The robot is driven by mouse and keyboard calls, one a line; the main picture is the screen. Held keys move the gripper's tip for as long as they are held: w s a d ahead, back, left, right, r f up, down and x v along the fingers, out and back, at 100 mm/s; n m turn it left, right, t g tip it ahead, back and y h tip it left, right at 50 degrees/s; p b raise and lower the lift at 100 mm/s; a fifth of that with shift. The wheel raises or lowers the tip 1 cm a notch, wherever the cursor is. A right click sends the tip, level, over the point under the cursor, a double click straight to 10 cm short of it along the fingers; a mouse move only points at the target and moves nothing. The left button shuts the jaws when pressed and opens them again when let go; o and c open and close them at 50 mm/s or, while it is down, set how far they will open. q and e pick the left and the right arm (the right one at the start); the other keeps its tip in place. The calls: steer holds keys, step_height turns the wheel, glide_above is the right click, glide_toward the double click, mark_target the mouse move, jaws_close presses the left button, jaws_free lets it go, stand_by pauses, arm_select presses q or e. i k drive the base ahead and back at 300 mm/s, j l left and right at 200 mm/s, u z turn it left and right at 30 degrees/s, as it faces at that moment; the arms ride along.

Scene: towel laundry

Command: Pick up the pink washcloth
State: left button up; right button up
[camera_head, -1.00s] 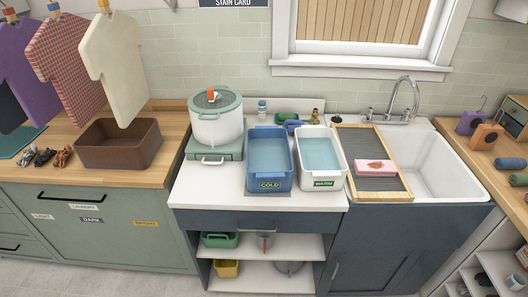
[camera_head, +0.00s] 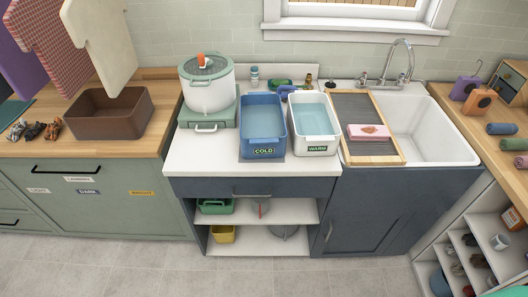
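A pink folded item (camera_head: 369,131), seemingly the pink washcloth, lies flat on the dark ribbed wood-framed board (camera_head: 362,107) beside the sink. It has a small reddish mark on top and a pale front edge. The board lies to the right of the white WARM basin (camera_head: 329,148). Neither of my grippers is in view, and nothing is seen touching the pink item.
The blue COLD basin (camera_head: 263,147) stands left of the WARM basin; both hold water. The white sink (camera_head: 450,150) and tap (camera_head: 404,60) are right of the board. A lidded white pot (camera_head: 208,93) and brown bin (camera_head: 108,114) stand left. Grey floor (camera_head: 130,265) is clear in front.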

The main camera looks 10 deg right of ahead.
mark_target(358, 132)
steer(key=i+j, duration=0.2)
steer(key=i, duration=0.2)
steer(key=i+j+z, duration=0.15)
steer(key=z, duration=0.3)
steer(key=i+j+z, duration=0.4)
steer(key=k+l, duration=0.05)
steer(key=l, duration=0.05)
